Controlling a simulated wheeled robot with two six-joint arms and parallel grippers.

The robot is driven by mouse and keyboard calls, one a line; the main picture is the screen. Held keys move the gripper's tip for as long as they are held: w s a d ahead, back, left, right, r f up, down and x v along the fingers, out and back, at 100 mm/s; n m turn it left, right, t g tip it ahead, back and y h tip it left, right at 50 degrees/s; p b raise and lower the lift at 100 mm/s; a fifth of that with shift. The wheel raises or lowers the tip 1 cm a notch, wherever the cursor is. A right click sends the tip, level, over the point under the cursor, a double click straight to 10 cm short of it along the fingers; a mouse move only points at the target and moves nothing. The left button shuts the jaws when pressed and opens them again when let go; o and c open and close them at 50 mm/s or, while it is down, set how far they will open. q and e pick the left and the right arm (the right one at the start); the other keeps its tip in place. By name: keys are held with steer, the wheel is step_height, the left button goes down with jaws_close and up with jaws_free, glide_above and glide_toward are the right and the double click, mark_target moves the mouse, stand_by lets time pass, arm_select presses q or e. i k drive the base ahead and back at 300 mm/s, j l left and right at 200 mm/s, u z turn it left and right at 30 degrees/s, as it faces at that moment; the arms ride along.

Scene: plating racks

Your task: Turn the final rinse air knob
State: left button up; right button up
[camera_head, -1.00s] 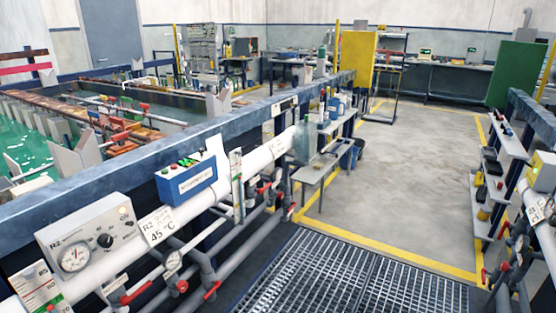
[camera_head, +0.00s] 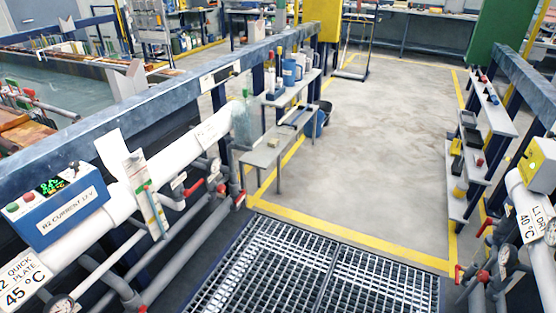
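No knob that I can identify as the final rinse air knob shows. At the left, a blue box (camera_head: 60,205) with a green display and small red and green buttons sits on a white pipe (camera_head: 125,190). A white tag (camera_head: 22,280) below it reads 45 °C. Neither of my grippers is in view.
A metal grating (camera_head: 310,270) lies in front, with clear grey floor (camera_head: 385,150) beyond it inside yellow lines. Pipes with red-handled valves (camera_head: 240,198) run along the left rail. A bench (camera_head: 275,150) and a shelf rack (camera_head: 480,150) flank the aisle.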

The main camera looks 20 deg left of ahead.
mark_target(221, 188)
steer(key=i+l+u, duration=0.2)
steer(key=i, duration=0.3)
steer(key=i+u, duration=0.2)
steer(key=i, duration=0.3)
steer(key=i+l+u, duration=0.15)
steer(key=i+l, duration=0.15)
steer(key=i, duration=0.15)
